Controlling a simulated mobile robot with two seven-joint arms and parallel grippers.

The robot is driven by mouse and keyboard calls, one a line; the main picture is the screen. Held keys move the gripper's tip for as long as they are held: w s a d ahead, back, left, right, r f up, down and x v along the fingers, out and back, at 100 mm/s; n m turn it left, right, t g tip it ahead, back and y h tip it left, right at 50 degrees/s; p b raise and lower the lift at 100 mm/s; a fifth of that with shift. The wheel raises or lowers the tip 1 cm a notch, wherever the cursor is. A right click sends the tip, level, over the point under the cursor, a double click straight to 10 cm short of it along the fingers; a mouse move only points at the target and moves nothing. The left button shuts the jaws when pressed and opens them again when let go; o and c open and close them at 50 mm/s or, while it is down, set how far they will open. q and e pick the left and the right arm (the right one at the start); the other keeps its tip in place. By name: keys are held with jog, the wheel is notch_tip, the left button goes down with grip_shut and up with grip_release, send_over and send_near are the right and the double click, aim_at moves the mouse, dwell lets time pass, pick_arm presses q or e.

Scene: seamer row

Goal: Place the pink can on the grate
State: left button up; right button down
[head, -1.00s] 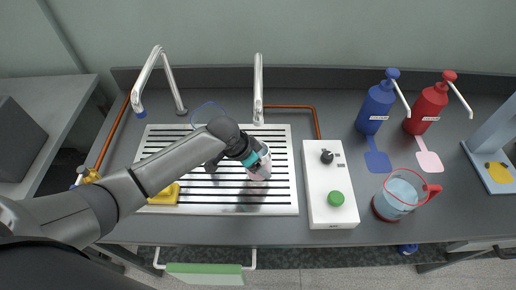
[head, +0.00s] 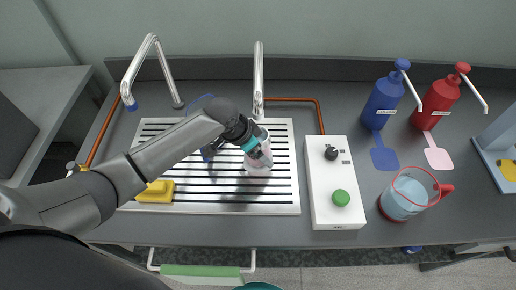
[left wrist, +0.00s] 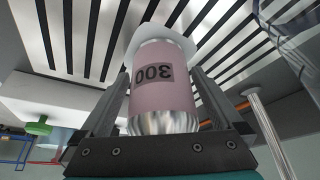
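The pink can (head: 256,158) is upright over the slatted grate (head: 225,207), right of the grate's middle. My left gripper (head: 263,155) reaches in from the left and has a finger on either side of it. In the left wrist view the pink can (left wrist: 162,88), with an upside-down "300" label, sits between both fingers, which look closed against its sides. A white disc (left wrist: 146,38) lies at the can's lower end; whether the can rests on it I cannot tell. My right gripper is out of view.
Two metal taps (head: 259,75) rise behind the grate. A yellow block (head: 156,191) lies at its left. A white control box (head: 335,185) stands close on the right. Further right are a red-rimmed jug (head: 405,193), a blue pump bottle (head: 383,98) and a red one (head: 436,100).

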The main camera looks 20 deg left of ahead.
pick_arm(q)
jog(key=shift+s+a+r, duration=0.1)
jog(key=shift+r, duration=0.4)
jog(key=p+v, duration=0.3)
jog(key=v, duration=0.8)
jog(key=shift+a+r, duration=0.1)
dwell(1.7)
